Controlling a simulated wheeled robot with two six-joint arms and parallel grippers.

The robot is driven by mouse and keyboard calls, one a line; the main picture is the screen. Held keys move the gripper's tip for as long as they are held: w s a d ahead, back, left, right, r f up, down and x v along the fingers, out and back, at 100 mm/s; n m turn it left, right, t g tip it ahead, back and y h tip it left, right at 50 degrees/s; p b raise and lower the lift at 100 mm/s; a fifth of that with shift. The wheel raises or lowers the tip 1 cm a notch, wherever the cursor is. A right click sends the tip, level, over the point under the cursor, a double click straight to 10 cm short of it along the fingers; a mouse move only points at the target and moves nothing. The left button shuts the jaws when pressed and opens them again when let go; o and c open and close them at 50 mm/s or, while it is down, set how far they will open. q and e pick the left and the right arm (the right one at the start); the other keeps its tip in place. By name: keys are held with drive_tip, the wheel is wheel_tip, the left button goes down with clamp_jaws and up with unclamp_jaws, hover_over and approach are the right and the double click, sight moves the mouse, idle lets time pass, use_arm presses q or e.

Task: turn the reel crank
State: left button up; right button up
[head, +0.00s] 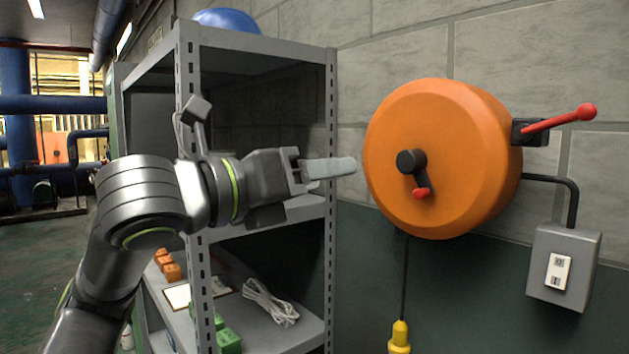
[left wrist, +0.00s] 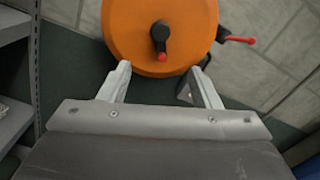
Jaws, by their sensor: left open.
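The orange reel (head: 443,158) is mounted on the grey block wall. Its crank (head: 413,172) has a black hub and a short arm ending in a red knob (head: 422,193) that points down and slightly right. My left gripper (head: 345,167) is left of the reel in the head view, apart from the crank and holding nothing. In the left wrist view the open fingers (left wrist: 157,84) stand wide apart, with the reel (left wrist: 130,40) and the crank's red knob (left wrist: 162,57) ahead, between and above the fingertips. My right gripper is not in view.
A grey metal shelf (head: 333,150) stands left of the reel, behind my left arm. A red-handled lever (head: 560,118) sticks out right of the reel. A grey switch box (head: 564,268) is below it. A yellow-ended cord (head: 400,336) hangs under the reel.

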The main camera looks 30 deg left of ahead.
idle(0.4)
use_arm(q)
drive_tip(key=n+p, duration=1.3)
drive_tip(key=n, duration=1.6)
approach(405, 162)
drive_tip(key=shift+y, duration=0.4)
drive_tip(key=p+x, duration=0.1)
drive_tip(key=x, duration=0.9)
drive_tip(key=shift+d+r+p, duration=0.1)
drive_tip(key=shift+d+p, duration=0.15)
drive_tip(key=shift+p, duration=0.05)
drive_tip(key=shift+w, duration=0.1)
